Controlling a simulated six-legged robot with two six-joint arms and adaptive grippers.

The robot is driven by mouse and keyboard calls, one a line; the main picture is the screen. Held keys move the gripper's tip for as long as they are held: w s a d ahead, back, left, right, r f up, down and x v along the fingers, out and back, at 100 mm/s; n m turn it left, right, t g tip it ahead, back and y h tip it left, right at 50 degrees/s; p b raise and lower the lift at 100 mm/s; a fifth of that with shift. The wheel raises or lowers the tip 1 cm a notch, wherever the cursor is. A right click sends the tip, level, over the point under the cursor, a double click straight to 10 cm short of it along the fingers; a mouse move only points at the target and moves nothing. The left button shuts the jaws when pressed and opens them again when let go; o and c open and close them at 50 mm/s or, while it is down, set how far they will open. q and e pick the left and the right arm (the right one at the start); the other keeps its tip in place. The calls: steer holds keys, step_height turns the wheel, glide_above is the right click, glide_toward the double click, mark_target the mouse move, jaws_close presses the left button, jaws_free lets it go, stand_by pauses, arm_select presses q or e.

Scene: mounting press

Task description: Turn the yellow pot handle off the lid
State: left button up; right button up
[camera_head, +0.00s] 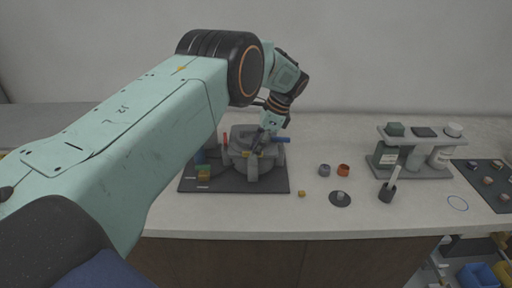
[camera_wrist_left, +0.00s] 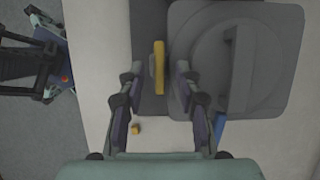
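The mounting press (camera_head: 254,168) stands on a dark mat on the counter, partly hidden behind my left arm. My left gripper (camera_wrist_left: 158,75) is open, with one finger on each side of the yellow handle and a visible gap on both sides. In the head view my left gripper (camera_head: 258,143) is over the press. My right gripper is not seen.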

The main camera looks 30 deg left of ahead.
arm_select(q)
steer(key=v, duration=1.1)
steer(key=shift+r, duration=0.35)
steer(key=shift+d, duration=0.1)
